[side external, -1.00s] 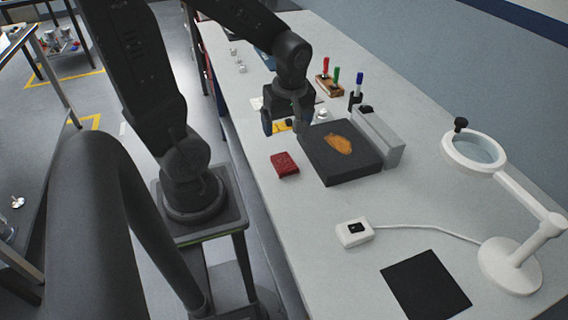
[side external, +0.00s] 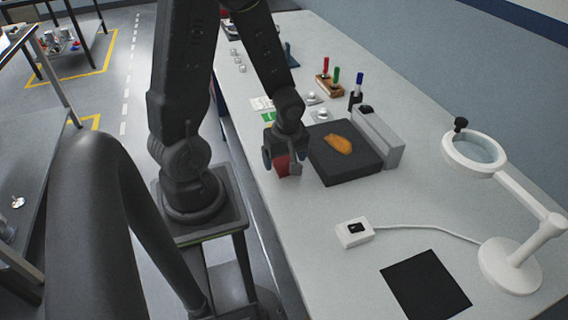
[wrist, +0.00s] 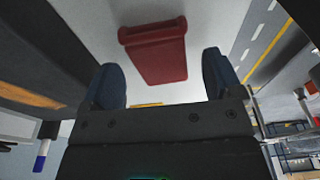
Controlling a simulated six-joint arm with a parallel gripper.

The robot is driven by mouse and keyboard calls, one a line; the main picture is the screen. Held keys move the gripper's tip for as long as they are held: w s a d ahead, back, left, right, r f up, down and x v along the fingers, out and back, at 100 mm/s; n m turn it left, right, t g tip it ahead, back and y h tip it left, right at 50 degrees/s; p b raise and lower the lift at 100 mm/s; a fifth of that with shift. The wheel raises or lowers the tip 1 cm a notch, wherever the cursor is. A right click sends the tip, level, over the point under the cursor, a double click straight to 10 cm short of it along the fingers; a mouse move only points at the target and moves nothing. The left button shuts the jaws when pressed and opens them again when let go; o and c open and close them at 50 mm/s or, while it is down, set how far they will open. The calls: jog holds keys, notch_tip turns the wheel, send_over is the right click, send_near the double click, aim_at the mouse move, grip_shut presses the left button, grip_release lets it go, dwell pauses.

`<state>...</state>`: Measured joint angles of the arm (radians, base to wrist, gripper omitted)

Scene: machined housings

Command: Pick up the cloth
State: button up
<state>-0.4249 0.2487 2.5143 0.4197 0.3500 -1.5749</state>
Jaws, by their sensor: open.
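The red folded cloth (side external: 282,170) lies on the grey bench, left of the black block, and is partly hidden by my gripper in the side view. In the wrist view the cloth (wrist: 158,52) lies ahead of the fingers, with a thicker rolled edge at its top. My gripper (side external: 281,163) is open and over the cloth in the side view. In the wrist view my gripper's (wrist: 163,80) two dark fingers stand apart, one on either side of the cloth's line. No contact with the cloth can be made out.
A black block (side external: 345,165) bearing an orange piece (side external: 338,144) stands close right of my gripper, with a grey bar (side external: 378,138) behind it. Marker pens (side external: 335,76) stand farther back. A white switch box (side external: 354,232) and magnifier lamp (side external: 510,262) are nearer the front right.

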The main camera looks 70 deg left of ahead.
aim_at(284, 161)
jog(key=shift+a+f, duration=0.1)
jog(key=shift+f, duration=0.45)
jog(key=shift+c, duration=0.2)
jog(key=c, duration=1)
jog(key=shift+o, duration=0.2)
jog(key=shift+r, duration=0.1)
notch_tip(284, 161, up, 10)
